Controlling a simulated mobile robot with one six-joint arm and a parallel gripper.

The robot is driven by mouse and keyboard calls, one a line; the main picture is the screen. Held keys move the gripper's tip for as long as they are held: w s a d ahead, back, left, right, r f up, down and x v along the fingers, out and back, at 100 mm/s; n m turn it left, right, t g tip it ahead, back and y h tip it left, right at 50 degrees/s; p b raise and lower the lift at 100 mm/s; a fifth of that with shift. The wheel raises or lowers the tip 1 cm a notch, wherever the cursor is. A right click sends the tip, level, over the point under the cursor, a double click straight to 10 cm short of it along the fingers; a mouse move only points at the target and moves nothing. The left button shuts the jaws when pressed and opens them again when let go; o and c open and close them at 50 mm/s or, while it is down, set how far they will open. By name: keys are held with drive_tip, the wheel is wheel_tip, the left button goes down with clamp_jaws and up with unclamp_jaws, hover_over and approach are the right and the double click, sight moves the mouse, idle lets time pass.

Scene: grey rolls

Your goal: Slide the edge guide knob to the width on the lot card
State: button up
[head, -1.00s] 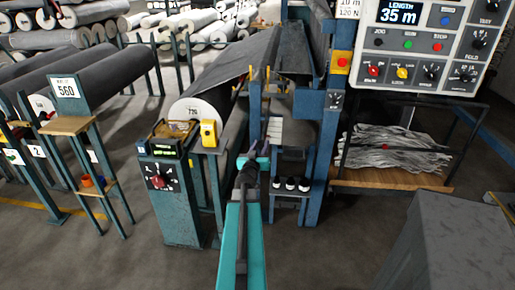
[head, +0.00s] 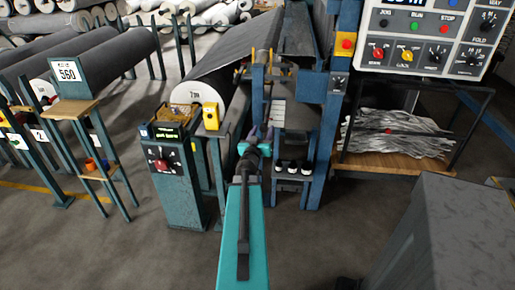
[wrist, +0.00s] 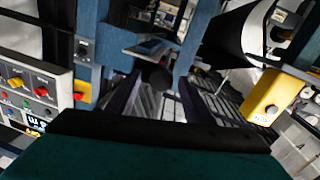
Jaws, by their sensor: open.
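The lot card (head: 68,74) reads 560 and stands on a small shelved stand at the left of the head view. My gripper (head: 260,135) is in front of the blue machine frame, beside a white scale plate (head: 278,112). In the wrist view, the fingers of my gripper (wrist: 157,98) are apart, with nothing held. A dark round knob (wrist: 157,76), probably the edge guide knob, shows between and beyond the fingertips. I cannot tell how far it is from them. In the head view I cannot make the knob out clearly, and the scale's markings are too small to read.
A control post (head: 172,185) with a red dial stands left of my arm. A yellow box (head: 210,116) is by the large grey roll (head: 222,78). A control panel (head: 430,38) hangs at the right, above a rack of crumpled cloth (head: 395,138). A grey block (head: 440,240) fills the lower right.

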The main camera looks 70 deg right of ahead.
drive_tip(key=a, duration=0.3)
drive_tip(key=shift+s+a, duration=0.2)
drive_tip(key=shift+s, duration=0.1)
drive_tip(key=shift+a+r, duration=0.1)
drive_tip(key=shift+a, duration=0.1)
drive_tip(key=shift+p, duration=0.85)
drive_tip(key=shift+s+a+p, duration=0.15)
drive_tip(key=shift+a+p, duration=0.25)
drive_tip(key=shift+p, duration=0.75)
drive_tip(key=a+p, duration=0.1)
drive_tip(key=p, duration=0.2)
drive_tip(key=shift+s+a, duration=0.1)
drive_tip(key=s+a+p, duration=0.1)
drive_tip(key=a+p, duration=0.5)
drive_tip(key=p, duration=0.3)
